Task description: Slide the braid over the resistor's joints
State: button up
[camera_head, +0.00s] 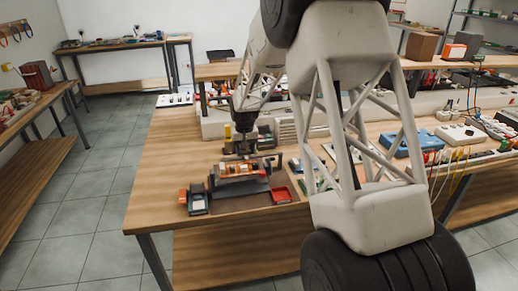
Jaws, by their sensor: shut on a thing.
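My gripper (243,150) is small and dark at the end of my arm, over the wooden workbench (160,190). It points down, just above and behind a stepped dark stand (240,188) that carries an orange and copper-coloured part (237,168). The fingers look close together on something, too small to make out; I take it to be the braid, but its shape does not show. The resistor and its joints cannot be told apart from the other small parts at this distance.
A red tray (282,194) sits right of the stand, and a small grey-blue box (196,203) with red sits left. A blue case (402,144) and a white power strip (459,134) lie further right. The bench's left front is clear.

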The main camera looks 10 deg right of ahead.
jog(key=shift+a, duration=1.1)
jog(key=o, duration=1.3)
jog(key=shift+r, duration=0.1)
jog(key=shift+r, duration=3.8)
